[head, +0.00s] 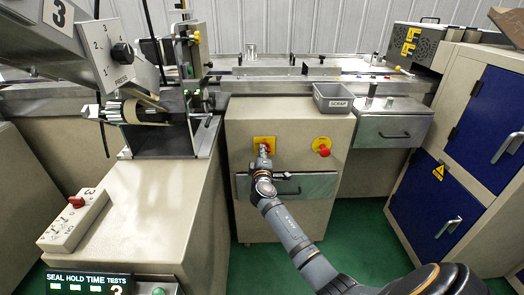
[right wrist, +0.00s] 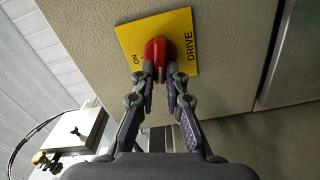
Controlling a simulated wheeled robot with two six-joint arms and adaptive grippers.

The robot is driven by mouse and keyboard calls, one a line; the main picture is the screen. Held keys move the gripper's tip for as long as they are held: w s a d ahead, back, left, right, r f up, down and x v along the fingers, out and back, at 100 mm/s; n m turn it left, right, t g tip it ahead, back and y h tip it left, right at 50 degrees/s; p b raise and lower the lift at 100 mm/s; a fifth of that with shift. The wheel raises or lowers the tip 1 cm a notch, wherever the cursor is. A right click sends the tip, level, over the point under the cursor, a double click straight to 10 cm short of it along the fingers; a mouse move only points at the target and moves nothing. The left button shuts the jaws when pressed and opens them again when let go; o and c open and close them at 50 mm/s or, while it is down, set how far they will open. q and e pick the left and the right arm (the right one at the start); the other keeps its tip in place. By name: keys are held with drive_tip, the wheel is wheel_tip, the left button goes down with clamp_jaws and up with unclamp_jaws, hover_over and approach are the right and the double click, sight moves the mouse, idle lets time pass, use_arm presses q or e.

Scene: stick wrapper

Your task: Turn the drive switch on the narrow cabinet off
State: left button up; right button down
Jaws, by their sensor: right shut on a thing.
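The narrow beige cabinet (head: 290,115) stands in the middle of the head view. The drive switch's yellow plate (head: 258,140) is on its front, at the upper left. My right gripper (head: 264,157) is at the switch and covers part of it. In the right wrist view the plate (right wrist: 128,38) reads ON and DRIVE, and the red switch knob (right wrist: 157,48) sits between the two fingertips (right wrist: 157,74). The fingers are shut on the knob. Any OFF mark is hidden or unreadable. My left gripper is not in view.
A red button on a yellow plate (head: 322,147) is to the right on the same cabinet. A drawer with a dark handle (head: 315,186) is below. A grey SCRAP bin (head: 333,98) sits on top. Blue-doored cabinets (head: 490,115) stand at right, a beige machine (head: 150,205) at left.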

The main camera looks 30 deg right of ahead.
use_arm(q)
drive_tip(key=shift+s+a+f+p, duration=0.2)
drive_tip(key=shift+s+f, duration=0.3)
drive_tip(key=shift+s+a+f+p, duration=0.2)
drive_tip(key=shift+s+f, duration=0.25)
use_arm(e)
drive_tip(key=shift+f+n, duration=0.25)
drive_tip(key=shift+n, duration=1.35)
drive_tip(key=c, duration=1.4)
unclamp_jaws()
drive_tip(key=shift+a, duration=0.1)
drive_tip(key=v, duration=1.2)
